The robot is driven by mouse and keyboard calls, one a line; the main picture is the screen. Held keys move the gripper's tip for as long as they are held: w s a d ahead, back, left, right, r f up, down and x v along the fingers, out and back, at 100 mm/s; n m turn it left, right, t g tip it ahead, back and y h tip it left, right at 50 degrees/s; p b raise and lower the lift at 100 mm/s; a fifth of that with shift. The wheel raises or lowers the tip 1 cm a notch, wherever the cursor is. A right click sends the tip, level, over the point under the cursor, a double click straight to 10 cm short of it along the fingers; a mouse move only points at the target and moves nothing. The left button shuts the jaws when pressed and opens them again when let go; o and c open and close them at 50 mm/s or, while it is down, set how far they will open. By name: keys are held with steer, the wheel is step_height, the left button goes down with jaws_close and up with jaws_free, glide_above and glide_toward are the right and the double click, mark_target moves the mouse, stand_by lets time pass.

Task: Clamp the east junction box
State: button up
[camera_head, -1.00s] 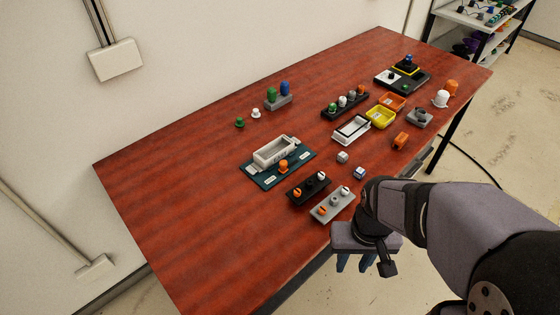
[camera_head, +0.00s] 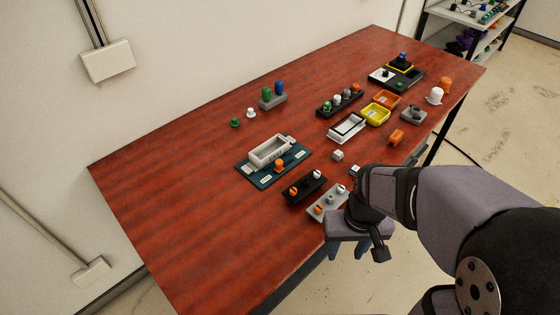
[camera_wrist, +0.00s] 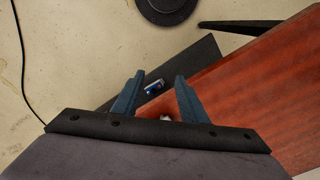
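I cannot tell for sure which thing is the east junction box. A pale grey open box (camera_head: 267,151) sits on a labelled dark teal board (camera_head: 292,177), with an orange knob (camera_head: 279,166) at its front. My gripper (camera_head: 348,254) is at the table's near edge, right of the board and close to a grey block with knobs (camera_head: 316,210). Its blue fingers point down, apart and empty. In the wrist view the open fingers (camera_wrist: 159,77) stand over the table edge. The box does not show clearly there.
A black block with knobs (camera_head: 293,197) lies beside the grey block. Small pale cubes (camera_head: 338,155), a white-framed tray (camera_head: 346,127), yellow (camera_head: 375,114) and orange bins (camera_head: 387,98) stand farther right. The red table's (camera_head: 180,195) left side is clear.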

mark_target(280, 162)
steer(key=w+a+n, duration=0.1)
steer(key=w, duration=0.4)
steer(key=w+a+r+t, duration=0.1)
steer(key=w+a, duration=0.1)
steer(key=w, duration=0.2)
steer(key=w+a+n+b, duration=0.1)
steer(key=w+a, duration=0.1)
steer(key=w, duration=0.3)
steer(key=shift+w+r+n+t+y, duration=0.3)
steer(key=shift+w, duration=0.05)
steer(key=w+a+r+n+t+y, duration=0.1)
steer(key=w+a+n, duration=0.1)
steer(key=w+a, duration=0.35)
steer(key=w+a+n+t, duration=0.1)
steer(key=w+a, duration=0.2)
steer(key=w, duration=0.6)
steer(key=shift+a+p+x, duration=0.15)
steer(key=shift+p+x, duration=0.2)
steer(key=shift+x, duration=1.4)
steer(key=shift+a+p+x, duration=0.15)
steer(key=shift+p+x, duration=0.15)
steer(key=shift+x, duration=1.4)
steer(key=shift+s, duration=0.1)
jaws_close()
